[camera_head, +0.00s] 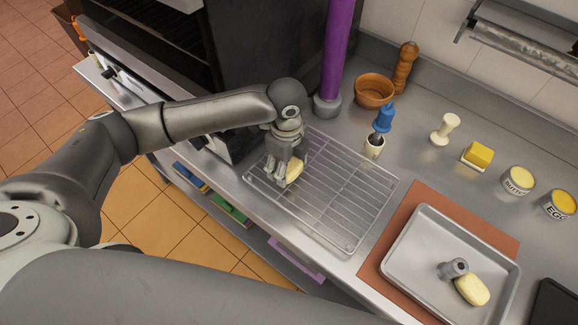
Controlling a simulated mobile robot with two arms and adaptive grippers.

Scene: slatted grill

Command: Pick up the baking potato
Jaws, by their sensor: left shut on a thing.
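My left gripper (282,178) comes down over the left part of the slatted wire rack (345,205). It is shut on a pale yellow baking potato (295,171), whose right side shows past the fingers. The fingers hide the rest of it. The potato is at or just above the slats; I cannot tell whether it touches them. A similar pale yellow oblong thing (471,290) lies in a metal tray (417,222) at the lower right. My right gripper is not in view.
A small grey metal piece (454,268) is in the tray, which rests on a reddish-brown board (428,194). Behind the rack stand a purple column (337,50), a wooden bowl (374,90), a pepper mill (404,68) and a blue-handled tool (383,117). The rack's right part is clear.

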